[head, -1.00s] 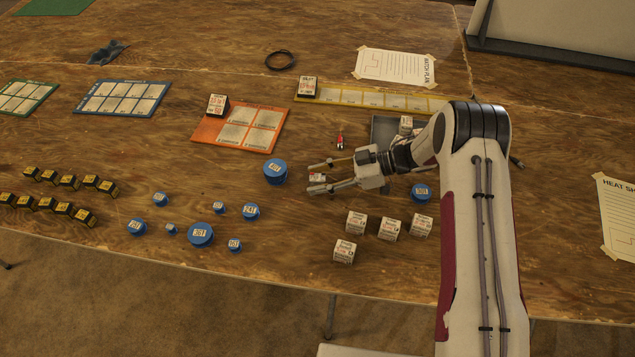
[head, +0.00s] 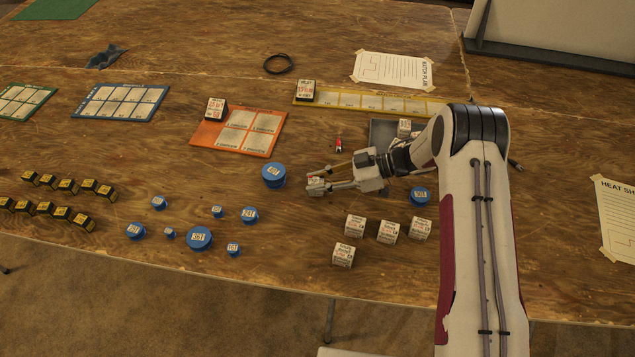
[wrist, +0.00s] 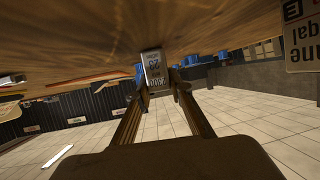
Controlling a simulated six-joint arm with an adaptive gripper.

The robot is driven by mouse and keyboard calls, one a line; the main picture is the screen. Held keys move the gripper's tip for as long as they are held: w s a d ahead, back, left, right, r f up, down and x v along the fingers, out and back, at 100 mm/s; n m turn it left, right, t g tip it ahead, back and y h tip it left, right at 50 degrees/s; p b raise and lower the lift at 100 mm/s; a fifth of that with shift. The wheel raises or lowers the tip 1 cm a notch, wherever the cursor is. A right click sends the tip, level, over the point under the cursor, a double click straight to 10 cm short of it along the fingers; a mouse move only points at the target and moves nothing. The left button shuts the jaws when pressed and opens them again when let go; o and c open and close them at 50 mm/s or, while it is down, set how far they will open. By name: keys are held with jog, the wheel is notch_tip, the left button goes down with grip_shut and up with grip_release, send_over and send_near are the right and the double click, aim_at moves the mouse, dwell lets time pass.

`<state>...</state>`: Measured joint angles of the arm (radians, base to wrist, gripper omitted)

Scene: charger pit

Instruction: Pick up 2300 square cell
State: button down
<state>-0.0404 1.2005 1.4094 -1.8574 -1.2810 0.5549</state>
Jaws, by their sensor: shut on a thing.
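The 2300 square cell (head: 315,186) is a small white block with printed markings, low over the wooden table in the head view. My gripper (head: 318,182) is shut on it, one finger on each side. In the wrist view the cell (wrist: 154,72) sits between the fingertips of my gripper (wrist: 157,88), its label reading 2300 upside down. The fingers hide part of the cell in the head view. I cannot tell whether its base touches the table.
A blue round cell (head: 273,175) stands just left of my gripper. Several white blocks (head: 355,226) stand in front to the right, with another blue round cell (head: 420,195) nearby. An orange tray (head: 209,137) and a yellow strip (head: 440,105) lie behind. A small red item (head: 338,145) lies behind my gripper.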

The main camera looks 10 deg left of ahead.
aim_at(318, 180)
jog(key=shift+r, duration=4.95)
